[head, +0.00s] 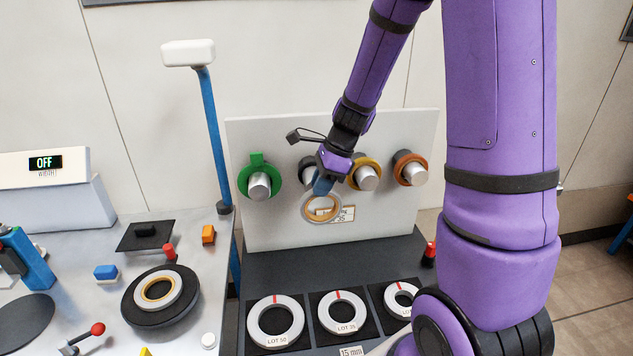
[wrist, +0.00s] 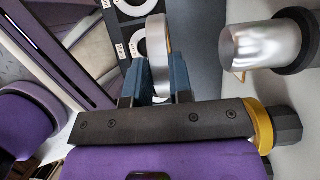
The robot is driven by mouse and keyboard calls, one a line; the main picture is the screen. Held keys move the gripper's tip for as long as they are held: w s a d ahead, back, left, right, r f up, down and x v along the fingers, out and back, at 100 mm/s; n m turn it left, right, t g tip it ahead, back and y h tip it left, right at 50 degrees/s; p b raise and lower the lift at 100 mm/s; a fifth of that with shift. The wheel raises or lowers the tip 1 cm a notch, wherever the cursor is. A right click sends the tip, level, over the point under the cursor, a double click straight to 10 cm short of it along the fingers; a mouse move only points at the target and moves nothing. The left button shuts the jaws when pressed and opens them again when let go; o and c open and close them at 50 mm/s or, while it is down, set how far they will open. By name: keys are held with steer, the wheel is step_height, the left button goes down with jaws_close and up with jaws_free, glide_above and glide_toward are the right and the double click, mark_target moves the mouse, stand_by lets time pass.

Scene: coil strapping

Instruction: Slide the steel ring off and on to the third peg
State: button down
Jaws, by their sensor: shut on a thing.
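My gripper (head: 322,187) is shut on a steel ring (head: 304,210) with a gold inner face. The ring hangs in front of the pegboard, just below the second peg, and looks clear of every peg. In the wrist view the ring (wrist: 158,50) is seen edge-on between the blue fingers (wrist: 155,82). The third peg from the left (head: 366,178), with a yellow collar, is right of my gripper and bare. In the wrist view a bare silver peg (wrist: 260,45) with a dark collar stands right of the ring. The second peg is mostly hidden behind my gripper in the head view.
The pegboard (head: 390,218) also has a green-collared peg (head: 259,185) and an orange-collared peg (head: 413,174). Several white rings, one marked LOT 50 (head: 254,329), lie on the dark shelf below. A blue post (head: 213,130) stands left of the board. A bench with a turntable is at left.

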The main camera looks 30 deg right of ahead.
steer(key=shift+w, duration=0.1)
stand_by(0.3)
steer(key=shift+w+d, duration=0.4)
steer(key=shift+w, duration=0.45)
steer(key=shift+w+d, duration=0.35)
steer(key=shift+w, duration=0.5)
steer(key=shift+w+d, duration=0.4)
steer(key=shift+w, duration=0.45)
steer(key=shift+w, duration=0.1)
steer(key=shift+w+d, duration=0.3)
steer(key=shift+w, duration=0.4)
steer(key=shift+w+d, duration=0.25)
steer(key=shift+w, duration=0.4)
steer(key=shift+w+d, duration=0.3)
steer(key=shift+w, duration=0.4)
steer(key=c, duration=0.9)
jaws_free()
steer(key=shift+c, duration=0.2)
steer(key=v, duration=1.1)
